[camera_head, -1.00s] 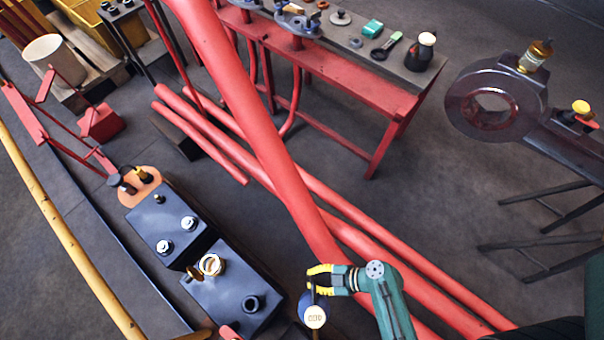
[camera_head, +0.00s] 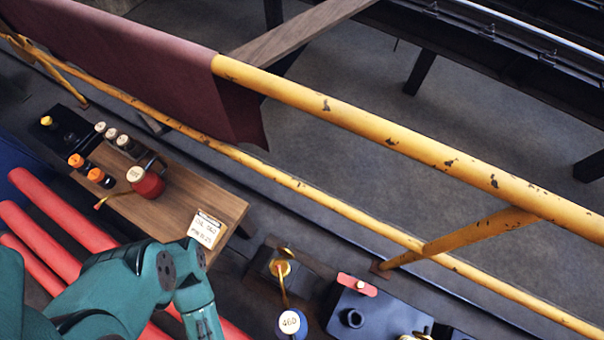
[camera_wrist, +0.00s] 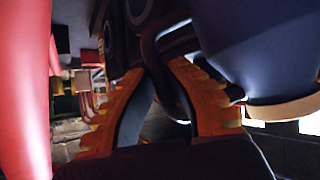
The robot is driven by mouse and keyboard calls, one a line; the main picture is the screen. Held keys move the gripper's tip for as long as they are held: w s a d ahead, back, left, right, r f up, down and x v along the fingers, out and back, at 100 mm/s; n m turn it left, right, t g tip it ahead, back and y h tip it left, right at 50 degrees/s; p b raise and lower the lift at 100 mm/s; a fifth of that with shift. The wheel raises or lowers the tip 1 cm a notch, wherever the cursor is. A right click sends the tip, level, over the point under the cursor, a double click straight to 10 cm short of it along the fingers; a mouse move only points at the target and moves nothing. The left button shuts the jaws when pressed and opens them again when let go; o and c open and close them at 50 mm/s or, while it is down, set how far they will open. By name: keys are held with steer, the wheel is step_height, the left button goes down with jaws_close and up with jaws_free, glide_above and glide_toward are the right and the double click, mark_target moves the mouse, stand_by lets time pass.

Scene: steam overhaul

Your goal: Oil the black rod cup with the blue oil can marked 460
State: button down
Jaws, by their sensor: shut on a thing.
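The blue oil can marked 460 (camera_head: 290,323) shows at the bottom edge of the head view, partly cut off. Its rounded blue body (camera_wrist: 255,45) fills the upper right of the wrist view. My gripper (camera_wrist: 165,100) has its yellow-orange ribbed fingers around a dark curved handle beside that body and is shut on it. In the head view my fingers are out of frame; only my teal arm shows. A thin brass spout rises above the can, in front of a dark block. I cannot make out the black rod cup in the current views.
A wooden bench (camera_head: 190,190) holds a red can (camera_head: 147,182), several small bottles and a label card (camera_head: 206,229). A chipped yellow railing (camera_head: 400,145) crosses the view. A dark blue box (camera_head: 360,312) stands right of the can. A red surface (camera_wrist: 25,80) is close at left.

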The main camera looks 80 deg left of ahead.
steer(key=shift+r, duration=0.15)
stand_by(0.5)
steer(key=shift+r+p, duration=0.35)
steer(key=shift+r, duration=0.15)
steer(key=shift+r+n+h+p, duration=0.3)
steer(key=shift+r+h, duration=0.1)
steer(key=shift+r, duration=0.25)
steer(key=shift+r, duration=0.3)
stand_by(0.3)
steer(key=shift+r+p, duration=0.3)
steer(key=shift+r, duration=0.15)
steer(key=shift+w+a+r+n+h, duration=0.1)
steer(key=shift+r+n+h, duration=0.2)
steer(key=shift+r, duration=0.2)
